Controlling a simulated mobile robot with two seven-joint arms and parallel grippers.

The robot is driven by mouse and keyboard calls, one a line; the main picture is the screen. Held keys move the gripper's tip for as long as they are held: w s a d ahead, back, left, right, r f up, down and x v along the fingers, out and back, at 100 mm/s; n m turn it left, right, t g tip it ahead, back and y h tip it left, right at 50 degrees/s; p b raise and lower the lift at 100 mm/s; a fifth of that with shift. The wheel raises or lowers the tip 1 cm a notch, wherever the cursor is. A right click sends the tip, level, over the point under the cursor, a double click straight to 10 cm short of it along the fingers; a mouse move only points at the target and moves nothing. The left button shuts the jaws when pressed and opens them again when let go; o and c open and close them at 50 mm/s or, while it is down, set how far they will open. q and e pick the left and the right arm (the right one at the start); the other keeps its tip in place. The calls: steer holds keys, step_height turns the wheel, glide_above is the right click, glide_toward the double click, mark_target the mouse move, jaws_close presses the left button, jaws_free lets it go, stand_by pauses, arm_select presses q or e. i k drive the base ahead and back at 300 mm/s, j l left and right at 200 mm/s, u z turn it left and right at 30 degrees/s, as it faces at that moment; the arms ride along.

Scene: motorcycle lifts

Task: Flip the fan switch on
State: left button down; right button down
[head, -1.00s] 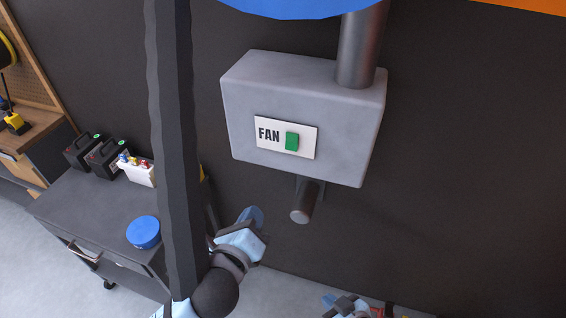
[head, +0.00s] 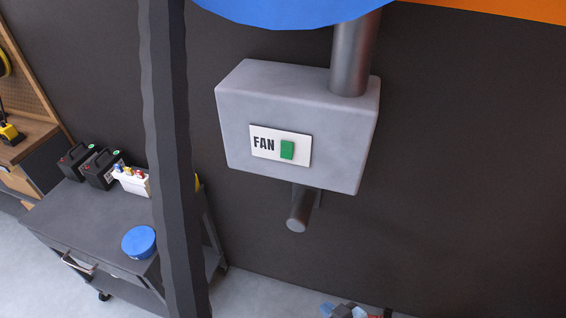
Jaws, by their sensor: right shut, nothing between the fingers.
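The fan switch is a green rocker (head: 287,150) on a white plate (head: 264,153) marked FAN. The plate is on the front of a grey box (head: 300,95) mounted on the dark wall. I cannot tell from this angle which way the rocker is tilted. My right gripper (head: 343,310) shows only partly at the bottom edge, well below the box and apart from the switch. It is shut and empty. My left gripper is not in view.
A thick pipe (head: 354,55) rises from the box, and a shorter stub (head: 300,210) sticks out below. A dark vertical post (head: 172,160) stands left of the box. A cart (head: 85,215) holds batteries and a blue round container (head: 139,242). A blue shape (head: 300,12) hangs overhead.

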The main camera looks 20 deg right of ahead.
mark_target(287, 147)
steer(key=j+z, duration=0.1)
steer(key=z, duration=0.4)
steer(key=j+z, duration=0.7)
steer(key=j, duration=0.2)
steer(key=j+z, duration=0.1)
steer(key=j, duration=0.85)
steer(key=k+j+z, duration=0.1)
steer(key=j, duration=0.85)
